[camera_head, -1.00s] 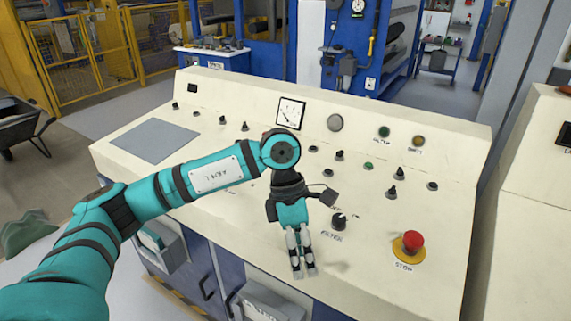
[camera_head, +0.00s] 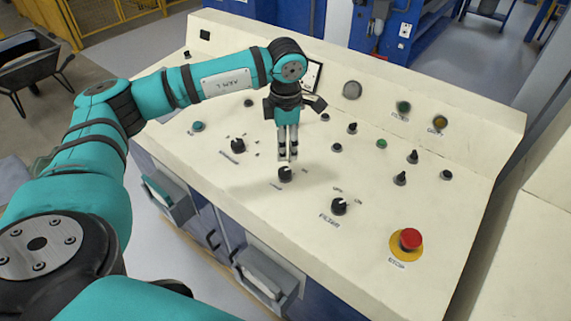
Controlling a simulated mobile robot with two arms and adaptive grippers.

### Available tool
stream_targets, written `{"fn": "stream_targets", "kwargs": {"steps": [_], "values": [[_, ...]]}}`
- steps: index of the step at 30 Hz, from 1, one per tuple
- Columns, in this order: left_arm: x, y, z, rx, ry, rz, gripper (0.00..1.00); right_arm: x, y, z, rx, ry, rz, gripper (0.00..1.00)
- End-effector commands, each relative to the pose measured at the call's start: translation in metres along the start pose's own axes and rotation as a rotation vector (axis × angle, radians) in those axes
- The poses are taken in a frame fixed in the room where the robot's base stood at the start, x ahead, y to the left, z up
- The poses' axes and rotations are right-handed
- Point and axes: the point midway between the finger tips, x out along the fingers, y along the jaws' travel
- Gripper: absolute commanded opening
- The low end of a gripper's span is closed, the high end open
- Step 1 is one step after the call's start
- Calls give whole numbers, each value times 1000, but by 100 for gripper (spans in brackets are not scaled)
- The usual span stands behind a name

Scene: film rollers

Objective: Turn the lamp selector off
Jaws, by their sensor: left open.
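A black selector knob (camera_head: 285,174) stands on the cream console (camera_head: 370,260), directly below my left gripper's fingertips. Its small label is too blurred to read, so I cannot tell for certain that it is the lamp selector. My left gripper (camera_head: 288,156) points down, its fingers open with a narrow gap and nothing held. The tips look just above and behind the knob; I cannot tell whether they touch it. Another black selector (camera_head: 238,145) is to the left, with an unreadable label. My right gripper is not in view.
A selector labelled FILTER (camera_head: 339,206) is to the right. A red stop button (camera_head: 410,239) on a yellow base is near the right front. Several small knobs and a green button (camera_head: 381,143) lie behind. A grey handle box (camera_head: 265,272) juts from the console's front.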

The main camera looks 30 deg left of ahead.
Motion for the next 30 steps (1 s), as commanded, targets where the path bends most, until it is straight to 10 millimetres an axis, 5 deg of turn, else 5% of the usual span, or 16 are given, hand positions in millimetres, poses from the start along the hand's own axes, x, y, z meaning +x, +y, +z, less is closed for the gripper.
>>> {"fn": "stream_targets", "kwargs": {"steps": [15,28,30], "values": [[95,0,1,1,0,-1,59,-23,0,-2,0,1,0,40],[106,0,1,1,-2,0,59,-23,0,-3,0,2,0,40],[105,0,1,1,-2,0,50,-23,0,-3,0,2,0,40]]}}
